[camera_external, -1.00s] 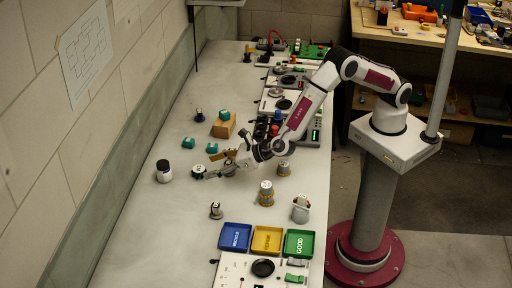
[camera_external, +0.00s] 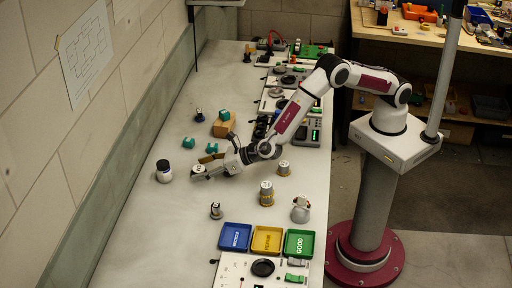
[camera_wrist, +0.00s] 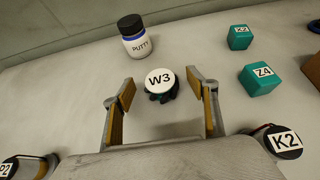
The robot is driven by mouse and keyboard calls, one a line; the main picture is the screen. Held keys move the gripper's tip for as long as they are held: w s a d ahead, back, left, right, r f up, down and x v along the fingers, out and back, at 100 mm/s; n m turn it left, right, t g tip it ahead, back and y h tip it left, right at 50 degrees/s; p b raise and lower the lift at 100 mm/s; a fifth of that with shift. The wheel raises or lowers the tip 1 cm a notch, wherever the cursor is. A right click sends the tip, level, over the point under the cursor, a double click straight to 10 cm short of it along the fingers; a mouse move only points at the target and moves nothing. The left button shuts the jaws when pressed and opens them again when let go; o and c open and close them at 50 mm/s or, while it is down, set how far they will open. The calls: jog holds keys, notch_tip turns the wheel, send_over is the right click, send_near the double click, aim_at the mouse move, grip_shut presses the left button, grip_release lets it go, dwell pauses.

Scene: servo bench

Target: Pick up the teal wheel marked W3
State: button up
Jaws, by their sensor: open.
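My gripper (camera_wrist: 162,103) is open, with one finger on each side of the wheel and a visible gap to each. The wheel sits between the fingers, toward their tips; contact cannot be seen. In the external view my gripper (camera_external: 203,167) is low over the bench, and the wheel (camera_external: 197,169) shows at its fingertips, partly hidden.
A PUTTY jar (camera_wrist: 135,37) stands just beyond the wheel. Teal blocks, Z4 (camera_wrist: 261,79) and another (camera_wrist: 240,37), lie to the right. K2 (camera_wrist: 284,142) is near the right finger. Blue (camera_external: 235,237), yellow (camera_external: 267,240) and green (camera_external: 299,243) trays stand at the front.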

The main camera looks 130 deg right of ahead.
aim_at(203, 169)
jog(key=c, duration=1.2)
jog(key=shift+r, duration=0.1)
jog(key=shift+r, duration=4.95)
